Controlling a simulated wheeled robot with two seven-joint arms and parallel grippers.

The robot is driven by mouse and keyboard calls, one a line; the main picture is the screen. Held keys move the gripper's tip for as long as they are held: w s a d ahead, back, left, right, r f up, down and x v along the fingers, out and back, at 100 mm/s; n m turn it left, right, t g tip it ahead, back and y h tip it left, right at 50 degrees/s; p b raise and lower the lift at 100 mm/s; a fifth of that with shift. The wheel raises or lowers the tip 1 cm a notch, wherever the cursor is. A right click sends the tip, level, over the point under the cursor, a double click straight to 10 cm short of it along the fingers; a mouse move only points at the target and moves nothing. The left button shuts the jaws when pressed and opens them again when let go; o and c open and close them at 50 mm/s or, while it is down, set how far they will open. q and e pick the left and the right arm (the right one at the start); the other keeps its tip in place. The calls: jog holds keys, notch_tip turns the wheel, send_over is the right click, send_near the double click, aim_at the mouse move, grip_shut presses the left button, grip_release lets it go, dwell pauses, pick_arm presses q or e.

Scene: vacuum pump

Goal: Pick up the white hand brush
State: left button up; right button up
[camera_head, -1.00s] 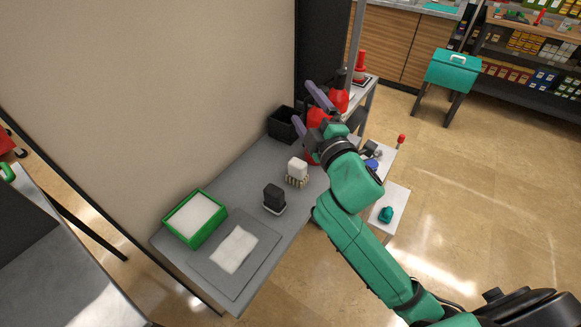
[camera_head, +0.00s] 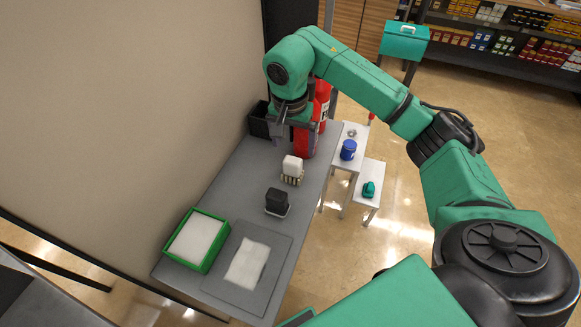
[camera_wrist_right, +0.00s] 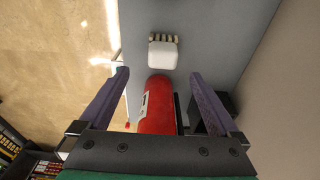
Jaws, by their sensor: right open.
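The white hand brush (camera_head: 292,165) stands on the grey table, white body up and pale bristles down. In the right wrist view, the white hand brush (camera_wrist_right: 163,54) lies just beyond the fingertips, roughly centred between them. My right gripper (camera_head: 290,132) points down over the far part of the table, behind the brush and in front of a red cylinder. Its two purple fingers are spread wide in the wrist view (camera_wrist_right: 159,76), with nothing held and the brush apart from them. My left gripper is out of view.
A red cylinder (camera_wrist_right: 158,106) stands close to the right gripper. A black bin (camera_head: 258,124) is at the table's back. Nearer are a black brush-like block (camera_head: 277,200), a green tray (camera_head: 186,262) and a mat with a white cloth (camera_head: 248,262). A wall borders the table's left side.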

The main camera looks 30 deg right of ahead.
jog(key=f+p, duration=0.1)
jog(key=f, duration=0.1)
jog(key=f+p, duration=0.1)
jog(key=f, duration=0.2)
jog(key=w+f+p, duration=0.1)
jog(key=f+p, duration=0.1)
jog(key=f, duration=0.1)
jog(key=shift+d+f, duration=0.1)
jog(key=shift+d, duration=0.1)
jog(key=shift+f, duration=0.25)
jog(key=c, duration=1.5)
jog(key=shift+r+b, duration=0.4)
jog(key=shift+r, duration=0.1)
notch_tip(320, 180, up, 14)
jog(key=f+b, duration=0.1)
jog(key=b, duration=0.3)
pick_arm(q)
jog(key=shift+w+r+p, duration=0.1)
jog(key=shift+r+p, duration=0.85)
pick_arm(e)
notch_tip(320, 180, up, 6)
send_over(293, 159)
jog(key=shift+s+r, duration=0.1)
jog(key=shift+s, duration=0.05)
